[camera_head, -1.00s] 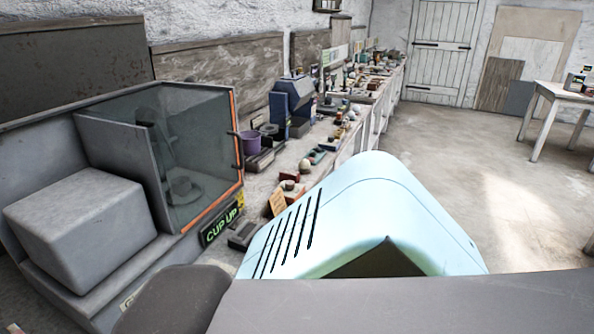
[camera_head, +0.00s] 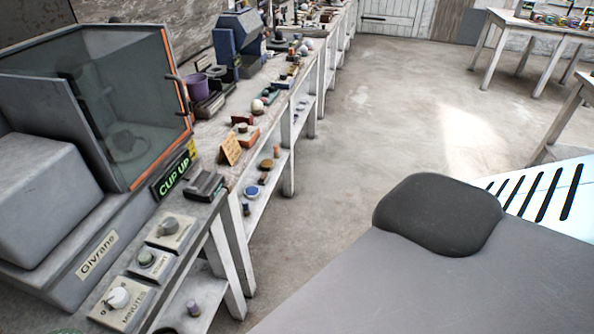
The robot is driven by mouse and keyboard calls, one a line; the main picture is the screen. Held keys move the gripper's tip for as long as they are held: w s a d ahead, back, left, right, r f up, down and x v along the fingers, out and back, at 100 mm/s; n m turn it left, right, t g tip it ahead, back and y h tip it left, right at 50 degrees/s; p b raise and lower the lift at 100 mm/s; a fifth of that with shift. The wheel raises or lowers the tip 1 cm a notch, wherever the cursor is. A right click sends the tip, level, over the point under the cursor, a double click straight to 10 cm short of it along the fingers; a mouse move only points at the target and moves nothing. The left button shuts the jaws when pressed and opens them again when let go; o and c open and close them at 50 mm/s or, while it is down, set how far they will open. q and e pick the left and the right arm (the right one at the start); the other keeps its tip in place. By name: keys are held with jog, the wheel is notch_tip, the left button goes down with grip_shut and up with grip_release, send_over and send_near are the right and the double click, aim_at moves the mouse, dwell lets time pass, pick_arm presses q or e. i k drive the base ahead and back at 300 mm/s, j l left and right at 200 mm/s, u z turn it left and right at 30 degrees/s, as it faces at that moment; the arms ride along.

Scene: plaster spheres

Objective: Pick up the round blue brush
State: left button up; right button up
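A small round blue piece (camera_head: 251,191) lies on the lower shelf under the long bench. It may be the round blue brush, but it is too small to tell. A dark bluish piece (camera_head: 246,209) stands beside it on the same shelf. Neither of my grippers shows in the head view. A grey part of my own body fills the lower right and hides the floor there.
A glass-fronted machine (camera_head: 120,130) with a "CUP UP" sign stands at left, with a panel of knobs (camera_head: 145,260) before it. The crowded bench (camera_head: 225,150) runs away to the back. Open floor (camera_head: 375,130) lies right of it; white tables (camera_head: 530,28) stand beyond.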

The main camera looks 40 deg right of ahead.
aim_at(246, 210)
jog(key=z, duration=0.9)
jog(key=i+l+u, duration=0.1)
jog(key=u, duration=0.25)
jog(key=i+l+u, duration=0.1)
jog(key=u, duration=0.2)
jog(key=l+u, duration=0.35)
jog(key=i+l+u, duration=0.15)
jog(key=l, duration=0.25)
jog(key=i+l+u, duration=0.15)
jog(key=l, duration=0.65)
jog(key=i+l, duration=0.15)
jog(key=l, duration=0.25)
